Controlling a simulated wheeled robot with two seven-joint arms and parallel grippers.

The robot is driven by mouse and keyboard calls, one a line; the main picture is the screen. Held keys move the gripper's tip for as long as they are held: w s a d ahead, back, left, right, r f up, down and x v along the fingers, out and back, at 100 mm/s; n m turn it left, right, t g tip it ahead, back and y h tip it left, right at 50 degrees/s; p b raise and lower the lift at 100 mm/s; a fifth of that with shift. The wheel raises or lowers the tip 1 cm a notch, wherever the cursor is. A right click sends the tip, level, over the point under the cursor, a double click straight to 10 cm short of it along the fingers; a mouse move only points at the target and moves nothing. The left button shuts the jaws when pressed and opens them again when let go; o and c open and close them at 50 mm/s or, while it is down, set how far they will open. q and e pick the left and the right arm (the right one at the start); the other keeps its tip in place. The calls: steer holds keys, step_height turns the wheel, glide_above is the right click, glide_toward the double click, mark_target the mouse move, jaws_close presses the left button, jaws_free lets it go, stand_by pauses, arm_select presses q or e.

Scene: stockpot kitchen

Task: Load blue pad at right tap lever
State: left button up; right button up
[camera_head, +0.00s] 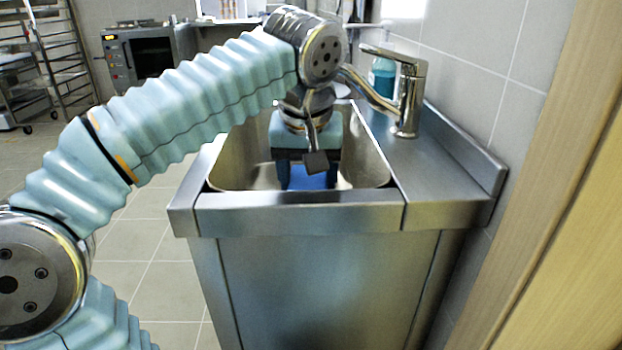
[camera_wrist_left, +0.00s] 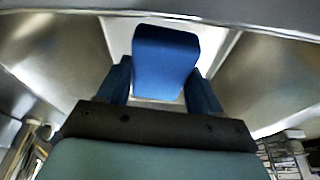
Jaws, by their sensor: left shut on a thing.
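The blue pad (camera_head: 309,180) is low inside the steel sink basin (camera_head: 232,165), between the fingers of my left gripper (camera_head: 308,172). In the left wrist view the pad (camera_wrist_left: 166,62) stands out beyond the dark blue fingertips of my left gripper (camera_wrist_left: 162,88), which are shut on its sides. The gripper points down into the basin. The chrome tap (camera_head: 408,105) stands on the counter to the right of the basin, its lever (camera_head: 392,56) on top and its spout reaching left behind my arm. My right gripper is in neither view.
A bottle of blue liquid (camera_head: 382,78) stands behind the tap against the tiled wall. The basin's front rim (camera_head: 300,198) and side walls surround my gripper. A wooden edge (camera_head: 540,200) rises at the right. An oven (camera_head: 145,52) and a rack stand far left.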

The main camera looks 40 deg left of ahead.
arm_select(q)
steer(key=w+a+f+p, duration=0.1)
steer(key=w+a+f, duration=0.1)
steer(key=w+a, duration=0.5)
steer(key=shift+a+p, duration=0.4)
steer(key=shift+a, duration=0.2)
steer(key=shift+f, duration=0.1)
